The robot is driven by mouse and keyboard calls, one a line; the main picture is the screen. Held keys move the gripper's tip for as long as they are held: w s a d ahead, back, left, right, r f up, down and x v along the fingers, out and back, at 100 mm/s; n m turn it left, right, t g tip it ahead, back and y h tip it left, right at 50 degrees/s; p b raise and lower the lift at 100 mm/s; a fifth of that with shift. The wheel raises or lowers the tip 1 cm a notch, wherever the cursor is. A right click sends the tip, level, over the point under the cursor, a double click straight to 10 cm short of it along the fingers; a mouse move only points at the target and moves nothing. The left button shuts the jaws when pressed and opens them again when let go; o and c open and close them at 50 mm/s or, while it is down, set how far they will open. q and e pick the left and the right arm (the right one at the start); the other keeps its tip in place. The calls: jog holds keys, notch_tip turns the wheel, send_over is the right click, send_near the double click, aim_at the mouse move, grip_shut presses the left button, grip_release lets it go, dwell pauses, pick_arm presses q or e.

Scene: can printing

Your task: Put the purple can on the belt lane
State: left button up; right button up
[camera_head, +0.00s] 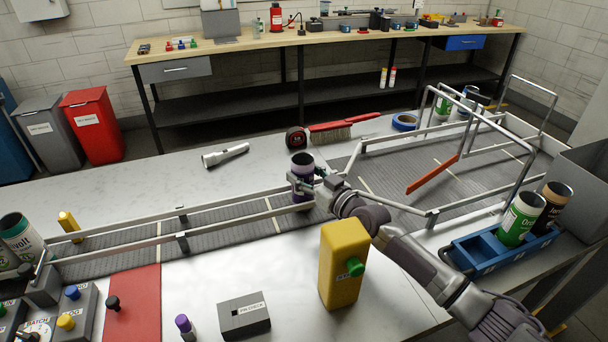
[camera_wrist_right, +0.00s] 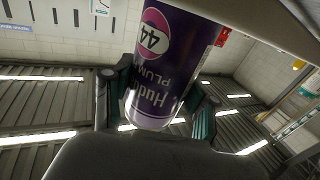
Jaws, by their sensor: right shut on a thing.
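The purple can (camera_head: 302,166) is upright over the grey belt lane (camera_head: 225,220), between its metal rails. My right gripper (camera_head: 308,186) is shut around the can's side, and its fingers hide part of the can. I cannot tell whether the can's base touches the belt. In the right wrist view the can (camera_wrist_right: 170,65) shows a "Hudson PLUM 44" style label between the two fingers of the right gripper (camera_wrist_right: 163,108). My left gripper is not in view.
A blue tray (camera_head: 480,252) with green and brown cans is at right. An orange diverter bar (camera_head: 433,174) crosses the wider belt. A flashlight (camera_head: 226,155) and a brush (camera_head: 332,133) lie behind the lane.

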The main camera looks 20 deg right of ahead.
jog(key=shift+f, duration=0.2)
jog(key=o, duration=0.8)
jog(key=shift+c, duration=0.2)
jog(key=shift+r, duration=0.1)
jog(key=shift+r, duration=0.15)
jog(key=v, duration=1.2)
